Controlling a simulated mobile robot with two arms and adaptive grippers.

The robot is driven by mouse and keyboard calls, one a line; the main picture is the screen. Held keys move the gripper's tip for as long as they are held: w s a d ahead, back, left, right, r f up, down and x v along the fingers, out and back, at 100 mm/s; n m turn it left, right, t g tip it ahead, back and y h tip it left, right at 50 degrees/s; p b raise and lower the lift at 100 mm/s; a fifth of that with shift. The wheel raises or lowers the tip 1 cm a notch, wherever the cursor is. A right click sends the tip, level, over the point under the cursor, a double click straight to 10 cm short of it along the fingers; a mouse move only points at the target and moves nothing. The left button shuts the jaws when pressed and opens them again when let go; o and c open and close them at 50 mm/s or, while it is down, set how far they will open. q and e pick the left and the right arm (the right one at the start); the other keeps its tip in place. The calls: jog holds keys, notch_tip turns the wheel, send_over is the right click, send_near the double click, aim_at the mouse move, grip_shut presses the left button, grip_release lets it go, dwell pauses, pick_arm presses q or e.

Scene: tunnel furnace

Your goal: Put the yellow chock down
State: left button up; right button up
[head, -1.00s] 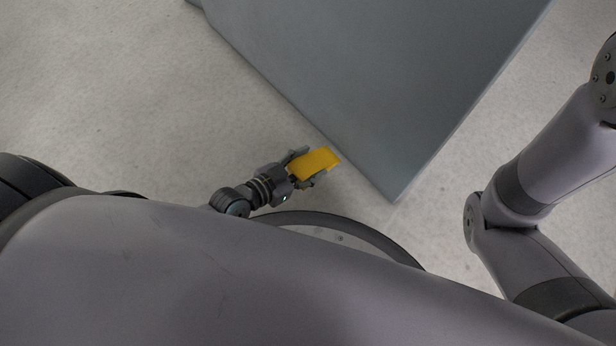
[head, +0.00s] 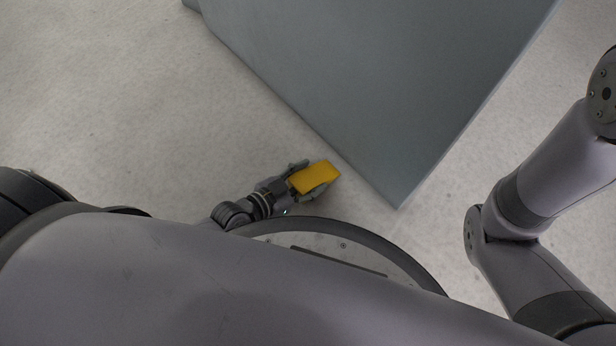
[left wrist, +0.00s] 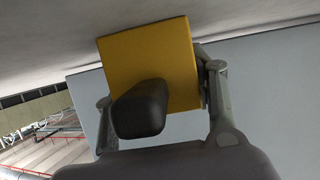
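The yellow chock (head: 315,177) is a flat-faced yellow block. In the head view it sits at the end of my left gripper (head: 307,180), with a grey finger on either side of it. In the left wrist view the chock (left wrist: 165,60) fills the space between the fingers of my left gripper (left wrist: 158,100). A dark finger pad lies across its near face, and the right finger is against its side. The gripper looks closed on it. The chock is low over the floor; I cannot tell whether it touches. My right gripper is not in view.
A large grey-blue slab-like body (head: 385,80) stands just beyond the chock, its corner pointing toward me. The pale floor (head: 130,110) is clear to the left. In the left wrist view, railings (left wrist: 40,125) show at the far left.

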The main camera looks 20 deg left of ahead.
pick_arm(q)
jog(key=o, duration=0.4)
jog(key=shift+r, duration=0.25)
jog(key=p+v, duration=0.6)
jog(key=v, duration=0.5)
jog(key=shift+s+r+p, duration=0.1)
jog(key=shift+s+p, duration=0.05)
jog(key=shift+p, duration=0.25)
jog(key=shift+s+a, duration=0.2)
jog(key=shift+s, duration=0.05)
